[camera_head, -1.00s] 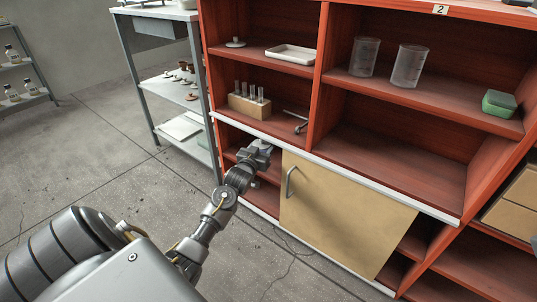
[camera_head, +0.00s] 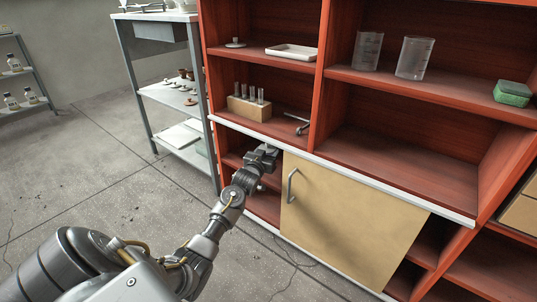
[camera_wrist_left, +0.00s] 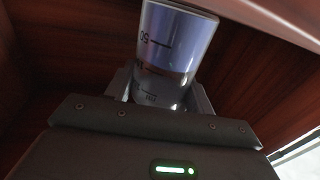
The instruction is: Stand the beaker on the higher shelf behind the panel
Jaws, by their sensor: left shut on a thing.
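The beaker (camera_wrist_left: 178,45), clear with dark graduation marks, is between the fingers of my left gripper in the left wrist view. My left gripper (camera_head: 264,157) is shut on it, at the lower cabinet opening just left of the panel in the head view. The beaker is hidden there by the gripper. The tan sliding panel (camera_head: 350,220) with a grey handle covers the middle of the lower cabinet. In the open gap to its left, the higher shelf (camera_head: 232,160) partly shows; its part behind the panel is hidden. My right gripper is out of view.
A white rail (camera_head: 340,174) runs above the panel. Upper compartments hold a test-tube rack (camera_head: 248,108), a white tray (camera_head: 291,52), two other beakers (camera_head: 414,58) and a green box (camera_head: 513,93). A metal table (camera_head: 165,85) stands left of the cabinet.

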